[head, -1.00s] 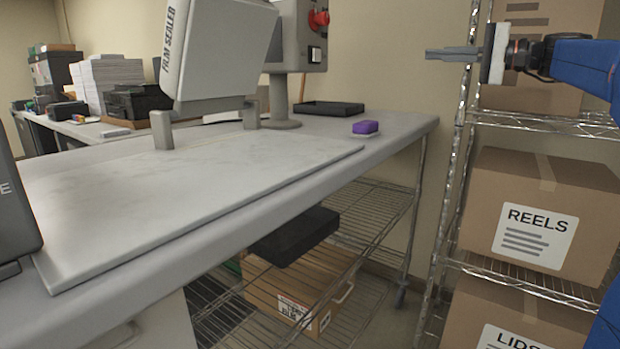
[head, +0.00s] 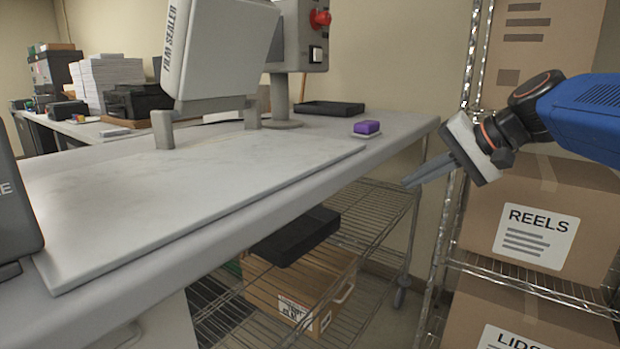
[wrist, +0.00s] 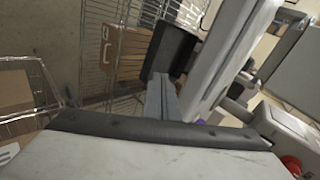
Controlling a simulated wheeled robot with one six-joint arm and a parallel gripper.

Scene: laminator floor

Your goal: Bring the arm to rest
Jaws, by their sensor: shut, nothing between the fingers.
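My gripper (head: 408,183) is at the right of the head view, at the end of my blue arm. Its fingers are together and empty, pointing left and slightly down, near the right end of the bench (head: 415,127). It touches nothing that I can see. In the wrist view the shut fingers (wrist: 161,95) point away from the camera, with the bench edge to their right and the wire shelf below.
A wire rack with boxes marked REELS (head: 535,232) and LIDS (head: 515,325) stands close behind my gripper. The film sealer (head: 222,45), a purple block (head: 367,127) and a black tray (head: 330,108) are on the bench. A cardboard box (head: 300,285) sits below.

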